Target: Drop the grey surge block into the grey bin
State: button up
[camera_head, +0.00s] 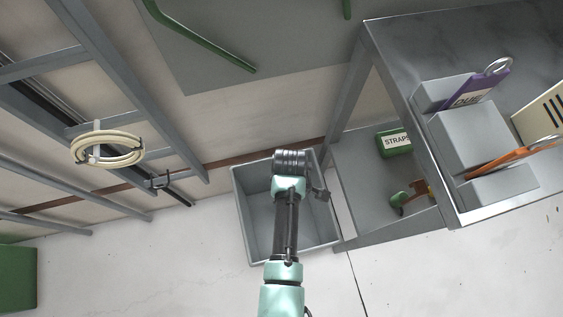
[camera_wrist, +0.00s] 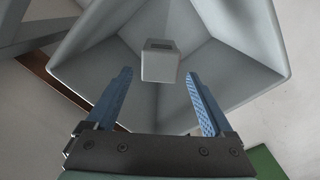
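The grey bin (camera_head: 240,205) stands on the floor, open at the top, with my arm reaching over it in the head view. In the wrist view the bin (camera_wrist: 240,65) opens wide beneath my gripper (camera_wrist: 160,74). My gripper's two blue fingers are spread apart with nothing touching them. The grey surge block (camera_wrist: 160,62), a small pale box with a dark slot on top, shows past the fingertips, inside the bin's outline. I cannot tell whether it rests on the bin floor or is in the air. My arm hides it in the head view.
A metal bench (camera_head: 400,60) stands to the right with grey holders, a purple tag (camera_head: 478,88) and an orange tool. Its lower shelf holds a green STRAP box (camera_head: 394,143). Rack frames with a coiled cable (camera_head: 107,149) are at left. The near floor is clear.

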jog(key=shift+o, duration=0.6)
notch_tip(320, 180, up, 13)
jog(key=p, duration=0.6)
jog(key=shift+s+f, duration=0.1)
